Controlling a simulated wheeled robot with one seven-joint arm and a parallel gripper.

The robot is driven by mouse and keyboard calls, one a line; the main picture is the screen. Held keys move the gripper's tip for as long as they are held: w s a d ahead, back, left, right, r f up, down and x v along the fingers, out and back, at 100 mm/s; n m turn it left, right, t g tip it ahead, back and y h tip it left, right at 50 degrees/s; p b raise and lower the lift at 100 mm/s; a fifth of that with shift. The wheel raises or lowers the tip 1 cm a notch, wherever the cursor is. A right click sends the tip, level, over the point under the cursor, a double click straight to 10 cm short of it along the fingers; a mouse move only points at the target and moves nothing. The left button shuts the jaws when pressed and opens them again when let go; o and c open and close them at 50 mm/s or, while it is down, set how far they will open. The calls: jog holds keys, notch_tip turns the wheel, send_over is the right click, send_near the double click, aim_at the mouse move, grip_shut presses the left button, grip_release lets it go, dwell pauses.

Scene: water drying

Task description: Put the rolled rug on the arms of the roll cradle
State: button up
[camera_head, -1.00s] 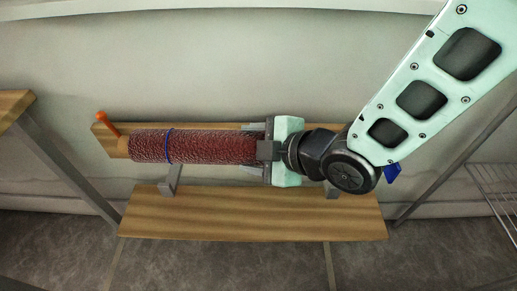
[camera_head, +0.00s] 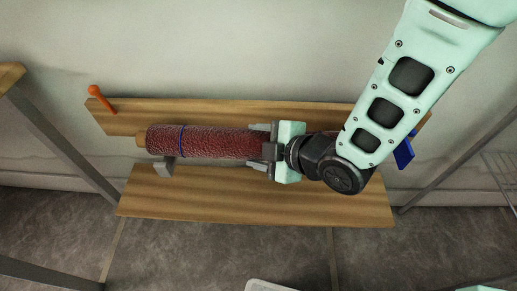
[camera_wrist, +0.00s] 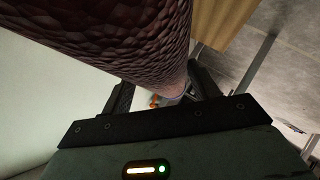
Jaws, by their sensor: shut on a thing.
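The rolled rug (camera_head: 222,142) is a dark red, rough-textured cylinder with a thin blue band (camera_head: 181,140) near its left end. It lies level, left to right. In the wrist view the rug (camera_wrist: 120,32) crosses the upper left, above my gripper (camera_wrist: 163,88). A grey cradle arm (camera_head: 163,169) shows just below the rug's left part. I cannot tell whether the rug touches it. No right cradle arm shows; my own arm covers part of that side.
A long wooden board (camera_head: 120,117) runs behind the rug, with an orange peg (camera_head: 100,98) at its left and a blue piece (camera_head: 404,153) at its right. A lower wooden board (camera_head: 255,200) is bare. Grey frame posts (camera_head: 65,140) stand at the left; a wire rack (camera_head: 497,172) is at the right.

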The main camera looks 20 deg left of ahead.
jog(key=shift+a+f, duration=0.1)
jog(key=shift+f, duration=0.35)
jog(key=shift+f, duration=0.1)
jog(key=o, duration=1.7)
jog(key=shift+c, duration=0.2)
jog(key=p+v, duration=1.2)
